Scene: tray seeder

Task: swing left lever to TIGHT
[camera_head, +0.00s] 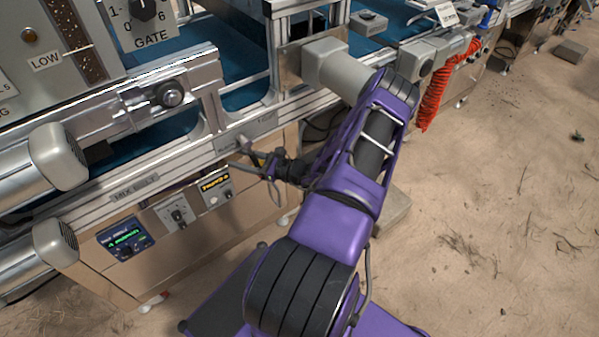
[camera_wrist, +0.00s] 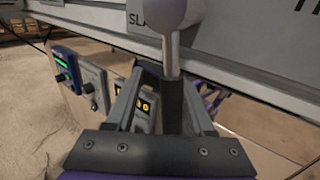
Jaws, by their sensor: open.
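The left lever (camera_wrist: 172,52) shows in the wrist view as a metal rod with a round grey knob (camera_wrist: 166,12) on top. It stands in front of the rail, nearer the "SLA…" lettering at left than the partly cut-off lettering at right. My gripper (camera_wrist: 167,84) is open, with one finger on each side of the lever's lower, dark part; whether either finger touches it I cannot tell. In the head view my gripper (camera_head: 262,168) is at the machine's side rail, below the label plate (camera_head: 262,127), and the lever there is small and partly hidden.
Below the rail are a lit display box (camera_head: 125,240), a dial box (camera_head: 178,212) and a yellow-display box (camera_head: 215,187). Motor housings (camera_head: 58,157) jut out at left, and another housing (camera_head: 335,68) is close to my arm. Open sandy floor lies at right.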

